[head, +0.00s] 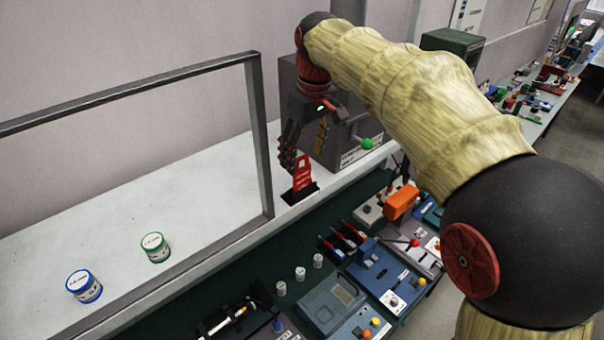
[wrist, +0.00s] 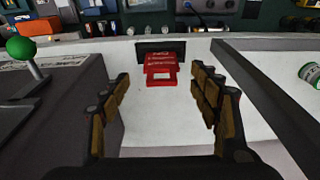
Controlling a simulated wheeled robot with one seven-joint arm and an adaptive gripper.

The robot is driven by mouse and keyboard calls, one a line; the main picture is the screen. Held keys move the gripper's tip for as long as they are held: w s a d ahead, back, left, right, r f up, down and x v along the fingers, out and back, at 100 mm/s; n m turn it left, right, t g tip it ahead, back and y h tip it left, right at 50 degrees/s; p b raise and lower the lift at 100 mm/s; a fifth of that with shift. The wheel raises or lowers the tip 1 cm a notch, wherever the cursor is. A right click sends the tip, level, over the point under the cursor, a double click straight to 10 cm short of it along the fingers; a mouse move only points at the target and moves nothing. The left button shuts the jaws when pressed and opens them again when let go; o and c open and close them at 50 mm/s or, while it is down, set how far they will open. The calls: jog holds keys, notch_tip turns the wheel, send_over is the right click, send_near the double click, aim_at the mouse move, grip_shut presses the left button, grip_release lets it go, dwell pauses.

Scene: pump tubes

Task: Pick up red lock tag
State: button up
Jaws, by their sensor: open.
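The red lock tag (head: 302,174) stands in a dark slot on the white ledge, near the ledge's front edge. In the wrist view the red lock tag (wrist: 161,70) is ahead, centred between my fingers, with pale lettering and a cutout at its near end. My gripper (head: 304,148) is above and beside the tag in the head view. The wrist view shows my gripper (wrist: 162,88) with its fingers spread wide on either side, empty. I cannot tell whether a finger touches the tag. The dark slot (wrist: 150,46) shows behind the tag.
A grey box with a green-knobbed lever (head: 367,143) stands close to the right of my gripper. A metal frame post (head: 262,140) stands close to its left. Blue-banded (head: 84,286) and green-banded (head: 155,247) jars sit on the open white ledge. Instruments crowd the lower bench.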

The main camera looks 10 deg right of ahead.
aim_at(302, 168)
jog(key=f, duration=0.2)
jog(key=f+p, duration=0.1)
jog(key=f, duration=0.3)
jog(key=shift+w+a, duration=0.2)
jog(key=shift+a, duration=0.05)
jog(key=shift+c, duration=1.2)
jog(key=c, duration=1)
